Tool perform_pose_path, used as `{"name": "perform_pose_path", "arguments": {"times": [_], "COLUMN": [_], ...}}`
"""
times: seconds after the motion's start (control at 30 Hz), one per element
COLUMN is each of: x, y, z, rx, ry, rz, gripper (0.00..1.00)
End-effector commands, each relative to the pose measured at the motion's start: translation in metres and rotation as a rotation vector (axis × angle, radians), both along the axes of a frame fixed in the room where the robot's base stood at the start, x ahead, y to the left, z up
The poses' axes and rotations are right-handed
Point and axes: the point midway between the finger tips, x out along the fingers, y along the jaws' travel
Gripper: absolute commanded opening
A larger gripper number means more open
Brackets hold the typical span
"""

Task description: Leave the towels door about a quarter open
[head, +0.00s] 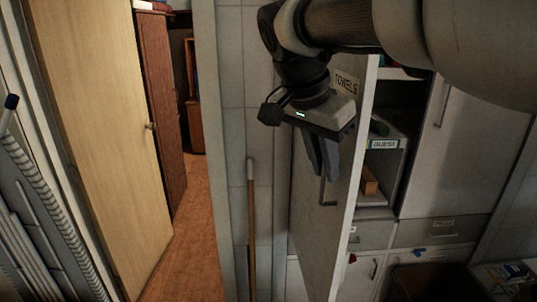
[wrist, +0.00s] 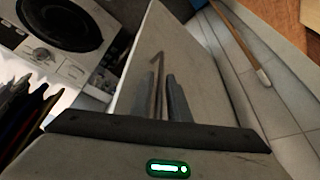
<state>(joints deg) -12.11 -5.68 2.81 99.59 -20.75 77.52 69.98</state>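The towels door (head: 340,140) is a pale panel with a TOWELS label (head: 346,84). It stands swung well out from the cabinet, and its edge faces the head camera. Its bar handle (head: 324,190) is on the left-facing side. My gripper (head: 321,172) points down at that face, by the upper part of the handle. In the wrist view, the gripper fingers (wrist: 166,78) reach along the door panel (wrist: 205,70), with the handle (wrist: 157,75) at the fingers. I cannot tell whether they press on it.
Open shelves behind the door hold a GUEST bin (head: 384,144). A closed cabinet door (head: 455,140) stands to the right. A wooden pole (head: 252,220) leans on the tiled wall left of the door. A washing machine (wrist: 50,30) shows in the wrist view.

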Motion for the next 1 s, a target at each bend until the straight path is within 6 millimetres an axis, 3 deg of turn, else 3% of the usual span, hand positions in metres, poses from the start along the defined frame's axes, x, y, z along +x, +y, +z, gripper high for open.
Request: {"name": "perform_pose_path", "arguments": {"times": [0.27,0.4,1.0], "x": [0.0005,0.0005,0.0003], "y": [-0.0008,-0.0007,-0.0004], "z": [-0.002,-0.0018,-0.0013], "rx": [0.0,0.0,0.0], "ry": [0.0,0.0,0.0], "rz": [0.0,0.0,0.0], "gripper": [0.16,0.0,0.0]}}
